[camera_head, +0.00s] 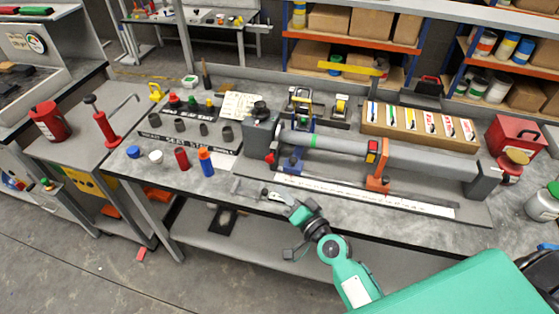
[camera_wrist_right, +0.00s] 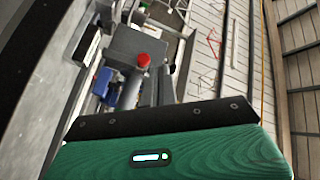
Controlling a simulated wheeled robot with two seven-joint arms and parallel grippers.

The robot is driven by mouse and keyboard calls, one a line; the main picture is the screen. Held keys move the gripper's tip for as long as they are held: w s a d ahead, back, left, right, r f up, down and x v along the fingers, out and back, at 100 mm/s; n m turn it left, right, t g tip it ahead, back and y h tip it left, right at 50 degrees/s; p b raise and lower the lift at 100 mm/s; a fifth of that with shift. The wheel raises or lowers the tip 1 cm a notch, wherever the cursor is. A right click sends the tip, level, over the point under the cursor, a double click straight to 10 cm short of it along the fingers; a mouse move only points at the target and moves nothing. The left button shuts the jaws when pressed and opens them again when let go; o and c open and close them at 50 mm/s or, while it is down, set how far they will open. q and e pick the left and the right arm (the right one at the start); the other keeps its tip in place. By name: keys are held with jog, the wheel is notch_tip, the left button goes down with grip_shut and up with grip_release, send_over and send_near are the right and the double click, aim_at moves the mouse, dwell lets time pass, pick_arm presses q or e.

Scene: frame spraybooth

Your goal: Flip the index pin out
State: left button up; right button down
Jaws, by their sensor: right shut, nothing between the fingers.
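The fixture on the bench has a grey end block (camera_head: 262,135) at its left end, with a long grey tube running right from it. A small red knob (camera_head: 270,158) sits low on the block's front side; I take it for the index pin's handle. In the right wrist view a round red knob (camera_wrist_right: 143,60) stands out against the grey block (camera_wrist_right: 130,42). My right gripper (camera_head: 266,193) is shut and empty, over the bench front just below the end block, apart from the knob. My left gripper is not in view.
A blue clamp (camera_head: 291,163) and an orange support (camera_head: 378,178) stand along the tube. A white scale strip (camera_head: 360,195) runs in front. Red (camera_head: 181,158) and blue (camera_head: 206,162) bottles stand left of the gripper. The bench's front left is mostly clear.

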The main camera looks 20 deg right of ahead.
aim_at(270, 158)
jog(key=w+d+m+t+h, duration=0.1)
jog(key=w+d+m+h, duration=0.2)
jog(key=d+m+h, duration=0.3)
jog(key=shift+w+f+m+t, duration=0.3)
jog(key=shift+f+m+t, duration=0.1)
jog(key=shift+m, duration=0.2)
jog(key=shift+w, duration=0.1)
jog(key=w, duration=0.3)
jog(key=w+p, duration=0.1)
jog(key=w, duration=0.2)
jog(key=w+r, duration=0.1)
jog(key=w, duration=0.3)
jog(key=shift+d+r, duration=0.1)
jog(key=shift+d, duration=0.05)
jog(key=a, duration=0.1)
jog(key=s+a+f, duration=0.1)
jog(key=a, duration=0.1)
jog(key=shift+f, duration=0.15)
jog(key=shift+s+a, duration=0.15)
jog(key=shift+a, duration=0.2)
jog(key=shift+f, duration=0.1)
